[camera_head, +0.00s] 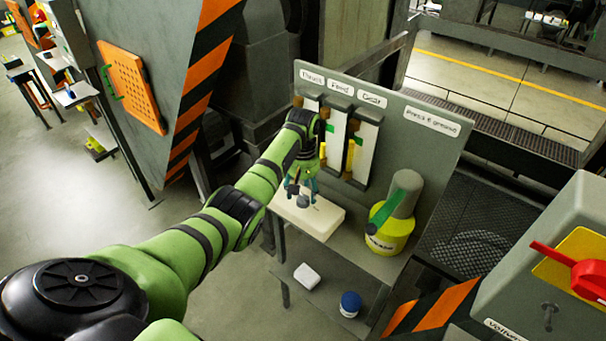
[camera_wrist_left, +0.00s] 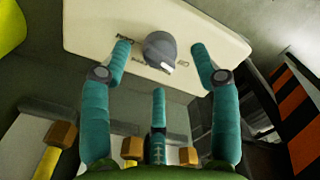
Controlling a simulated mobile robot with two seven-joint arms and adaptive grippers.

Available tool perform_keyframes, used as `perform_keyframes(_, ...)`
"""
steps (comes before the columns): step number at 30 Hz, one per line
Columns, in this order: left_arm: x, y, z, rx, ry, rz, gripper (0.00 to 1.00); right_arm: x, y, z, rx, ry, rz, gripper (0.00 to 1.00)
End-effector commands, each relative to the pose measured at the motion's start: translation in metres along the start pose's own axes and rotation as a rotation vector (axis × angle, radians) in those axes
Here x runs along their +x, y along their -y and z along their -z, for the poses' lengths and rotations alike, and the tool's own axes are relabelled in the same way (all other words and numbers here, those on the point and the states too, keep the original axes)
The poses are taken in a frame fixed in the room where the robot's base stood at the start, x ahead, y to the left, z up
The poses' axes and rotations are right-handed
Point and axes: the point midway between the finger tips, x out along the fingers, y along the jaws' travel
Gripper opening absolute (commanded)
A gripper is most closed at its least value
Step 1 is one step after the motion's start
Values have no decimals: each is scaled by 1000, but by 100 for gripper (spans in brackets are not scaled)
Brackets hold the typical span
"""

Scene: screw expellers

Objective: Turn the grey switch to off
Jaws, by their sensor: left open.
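The grey switch (camera_wrist_left: 160,50) is a round knob with a white mark, set on a cream-coloured box (camera_wrist_left: 100,22) with small printed labels beside the knob. In the head view the knob (camera_head: 303,200) shows on the top of the cream box (camera_head: 318,222), which sits on the bench shelf. My left gripper (camera_wrist_left: 160,65) is open, with its teal fingers spread around the knob and apart from it in the wrist view. In the head view the left gripper (camera_head: 302,186) is just above the box. The printed words are too small to read surely. My right gripper is not in view.
A grey panel (camera_head: 420,150) with labelled upright slides stands behind the box. A yellow container (camera_head: 390,235) with a green handle is to its right. A white block (camera_head: 307,276) and a blue-topped jar (camera_head: 350,304) sit on the lower shelf. A red-handled switch (camera_head: 590,283) is at far right.

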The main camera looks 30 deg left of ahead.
Motion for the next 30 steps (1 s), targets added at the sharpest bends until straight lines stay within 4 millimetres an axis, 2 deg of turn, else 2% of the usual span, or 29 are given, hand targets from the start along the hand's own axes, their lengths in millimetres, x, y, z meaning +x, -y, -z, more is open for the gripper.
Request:
perform_keyframes(1,-13,-1,1,0,-4,-3,62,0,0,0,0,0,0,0)
perform_keyframes(6,-50,-1,1,-1,-3,-3,62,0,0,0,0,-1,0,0)
perform_keyframes(12,-80,-1,0,-2,0,-1,62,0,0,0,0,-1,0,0)
perform_keyframes(18,-91,0,-1,-2,3,1,62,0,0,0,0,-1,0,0)
perform_keyframes(30,-91,0,-1,-1,3,1,62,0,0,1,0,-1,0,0)
